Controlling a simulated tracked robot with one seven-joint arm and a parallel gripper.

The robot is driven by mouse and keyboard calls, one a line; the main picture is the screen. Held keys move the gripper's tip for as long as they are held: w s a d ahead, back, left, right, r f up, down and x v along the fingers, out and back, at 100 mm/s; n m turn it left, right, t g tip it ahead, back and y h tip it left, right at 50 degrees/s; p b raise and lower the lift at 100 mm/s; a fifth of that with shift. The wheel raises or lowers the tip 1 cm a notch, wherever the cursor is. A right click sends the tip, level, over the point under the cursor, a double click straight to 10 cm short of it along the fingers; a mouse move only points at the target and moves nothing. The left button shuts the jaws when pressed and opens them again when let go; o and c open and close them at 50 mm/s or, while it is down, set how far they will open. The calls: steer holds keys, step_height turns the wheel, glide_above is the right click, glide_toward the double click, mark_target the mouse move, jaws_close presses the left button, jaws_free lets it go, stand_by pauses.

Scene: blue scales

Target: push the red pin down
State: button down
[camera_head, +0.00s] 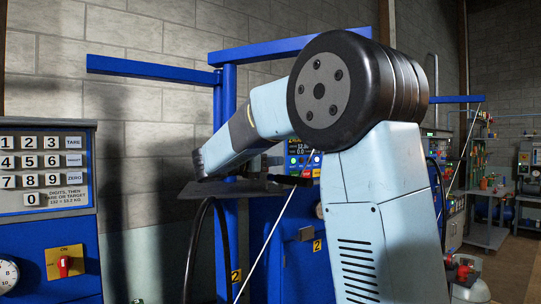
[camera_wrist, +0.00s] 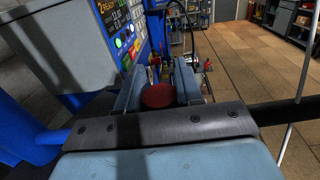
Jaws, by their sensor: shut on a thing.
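In the wrist view, a round red piece (camera_wrist: 158,95), which looks like the head of the red pin, sits between the two blue-grey fingers of my gripper (camera_wrist: 159,76). The fingers are shut on its sides. The pin's lower part and what it stands in are hidden. In the head view my arm crosses the middle and hides my gripper and the pin.
A control panel with a screen and lit buttons (camera_wrist: 128,38) is close on the left in the wrist view. A blue frame post (camera_head: 228,90) rises behind my arm. A keypad panel (camera_head: 45,172) and yellow switch plate (camera_head: 64,249) are at left.

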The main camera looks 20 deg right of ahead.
steer(key=shift+a+f, duration=0.1)
steer(key=shift+f, duration=0.2)
steer(key=c, duration=0.8)
jaws_free()
steer(key=shift+r, duration=0.1)
steer(key=v, duration=1.3)
steer(key=shift+a, duration=0.3)
steer(key=shift+s, duration=0.1)
